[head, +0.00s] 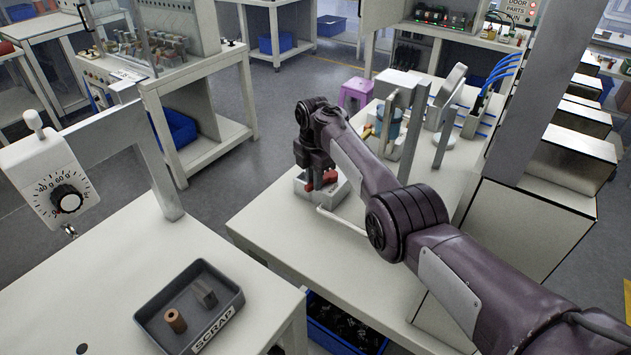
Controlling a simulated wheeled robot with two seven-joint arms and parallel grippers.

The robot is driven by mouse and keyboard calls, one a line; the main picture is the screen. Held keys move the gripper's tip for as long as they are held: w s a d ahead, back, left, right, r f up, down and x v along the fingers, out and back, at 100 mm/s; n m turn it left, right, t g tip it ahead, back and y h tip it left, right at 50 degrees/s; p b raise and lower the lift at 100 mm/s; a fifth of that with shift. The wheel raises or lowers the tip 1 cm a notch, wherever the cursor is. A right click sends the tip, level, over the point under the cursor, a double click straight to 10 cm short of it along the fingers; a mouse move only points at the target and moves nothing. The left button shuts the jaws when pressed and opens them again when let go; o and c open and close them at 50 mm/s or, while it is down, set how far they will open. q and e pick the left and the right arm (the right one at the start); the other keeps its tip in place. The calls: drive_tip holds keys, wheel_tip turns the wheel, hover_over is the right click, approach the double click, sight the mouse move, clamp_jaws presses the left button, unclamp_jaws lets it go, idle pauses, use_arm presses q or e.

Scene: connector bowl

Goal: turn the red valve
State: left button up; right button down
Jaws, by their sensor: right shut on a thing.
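The red valve (331,177) is small in the head view, low on a pale fixture (345,192) near the left edge of the right-hand white bench. My right arm reaches in from the lower right, and my right gripper (311,178) points down at the valve. It is shut on the red valve. The dark gripper body hides the fingertips and part of the valve, so how far the valve is turned cannot be told. My left gripper is not in view.
A grey scrap tray (160,302) with two small parts and a dial box (48,180) are at the left. A purple stool (356,90) stands behind.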

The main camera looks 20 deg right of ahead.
drive_tip(key=shift+w+f+m, duration=0.1)
drive_tip(key=shift+w+m, duration=0.15)
drive_tip(key=shift+m, duration=0.25)
drive_tip(key=m+b, duration=0.1)
drive_tip(key=b, duration=0.2)
drive_tip(key=w+m+b, duration=0.1)
drive_tip(key=b, duration=0.2)
drive_tip(key=shift+w+a+f+m, duration=0.2)
drive_tip(key=shift+m, duration=0.1)
drive_tip(key=shift+w+r+m+b, duration=0.15)
drive_tip(key=shift+r+m+b, duration=0.2)
drive_tip(key=shift+b, duration=0.7)
drive_tip(key=c, duration=1.4)
unclamp_jaws()
drive_tip(key=shift+o, duration=0.2)
wheel_tip(320, 180, up, 8)
drive_tip(key=shift+f, duration=0.15)
drive_tip(key=shift+c, duration=0.2)
